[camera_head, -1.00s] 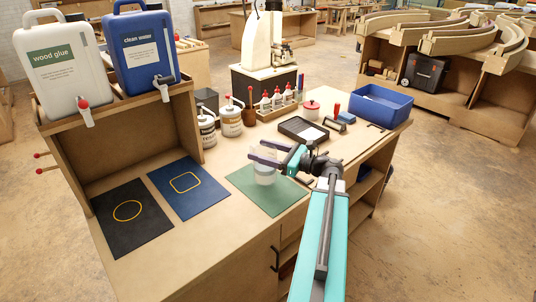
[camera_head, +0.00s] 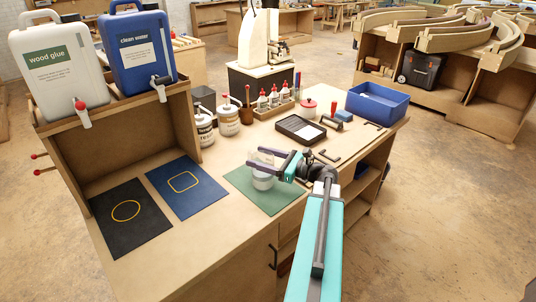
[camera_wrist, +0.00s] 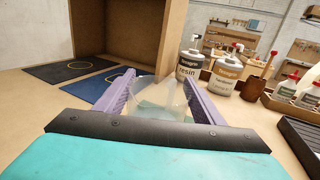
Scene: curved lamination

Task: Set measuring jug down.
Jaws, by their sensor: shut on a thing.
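The measuring jug (camera_head: 263,181) is a clear, see-through vessel with a pale lower part, over the green mat (camera_head: 282,203) on the bench. My gripper (camera_head: 264,158) is shut on it near its top, and the jug looks about upright. In the wrist view the jug (camera_wrist: 158,98) sits between the two purple fingers. I cannot tell whether its base touches the mat.
Left of the green mat lie a blue mat (camera_head: 185,187) with a yellow rounded square and a black mat (camera_head: 130,222) with a yellow circle. Pump bottles (camera_head: 228,121) stand behind. A black tray (camera_head: 300,130) and blue bin (camera_head: 378,105) are at the back right.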

